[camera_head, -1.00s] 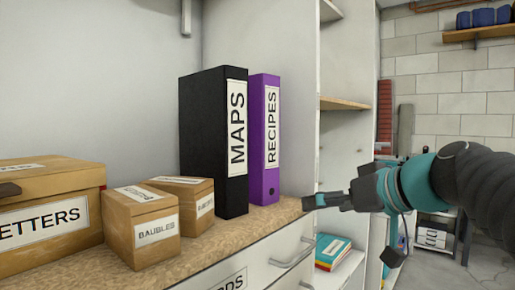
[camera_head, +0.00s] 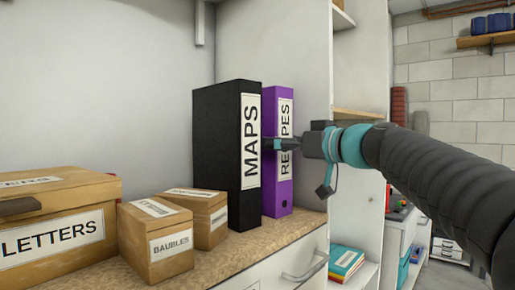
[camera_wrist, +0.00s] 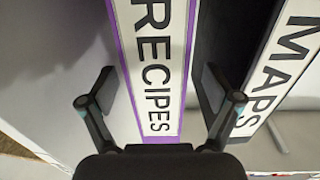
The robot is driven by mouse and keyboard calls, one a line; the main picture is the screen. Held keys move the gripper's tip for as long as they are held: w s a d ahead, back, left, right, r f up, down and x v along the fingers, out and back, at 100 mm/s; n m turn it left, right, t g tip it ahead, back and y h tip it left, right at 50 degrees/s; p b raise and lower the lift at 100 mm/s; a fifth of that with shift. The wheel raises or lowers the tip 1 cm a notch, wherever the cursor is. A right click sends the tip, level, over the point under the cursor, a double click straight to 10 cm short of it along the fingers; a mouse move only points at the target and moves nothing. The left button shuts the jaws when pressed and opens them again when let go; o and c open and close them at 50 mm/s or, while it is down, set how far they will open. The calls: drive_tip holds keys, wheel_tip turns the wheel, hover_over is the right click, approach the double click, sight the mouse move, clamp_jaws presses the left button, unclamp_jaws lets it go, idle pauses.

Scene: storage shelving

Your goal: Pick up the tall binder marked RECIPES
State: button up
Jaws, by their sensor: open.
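The purple RECIPES binder (camera_head: 279,190) stands upright on the wooden shelf top, just right of the black MAPS binder (camera_head: 225,150). My gripper (camera_head: 271,146) is at mid-height in front of its spine and hides part of its label. In the wrist view my gripper (camera_wrist: 157,88) is open, with one finger on each side of the RECIPES binder (camera_wrist: 155,65). The finger on the right of that view is over the dark strip between RECIPES and the MAPS binder (camera_wrist: 280,75). I cannot tell whether either finger touches a binder.
A LETTERS box (camera_head: 55,230), a BAUBLES box (camera_head: 155,245) and a smaller box (camera_head: 195,215) stand left of the binders. A white panel (camera_head: 300,60) rises close behind and right of RECIPES. Books (camera_head: 345,262) lie on a lower shelf.

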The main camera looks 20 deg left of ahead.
drive_tip(key=shift+f+p+x, duration=0.2)
drive_tip(key=shift+p+x, duration=0.25)
drive_tip(key=shift+x, duration=0.9)
drive_tip(key=shift+f+p+x, duration=0.25)
drive_tip(key=shift+p+x, duration=0.2)
drive_tip(key=shift+x, duration=0.9)
drive_tip(key=shift+w, duration=0.15)
drive_tip(key=c, duration=1.6)
drive_tip(key=shift+d, duration=0.1)
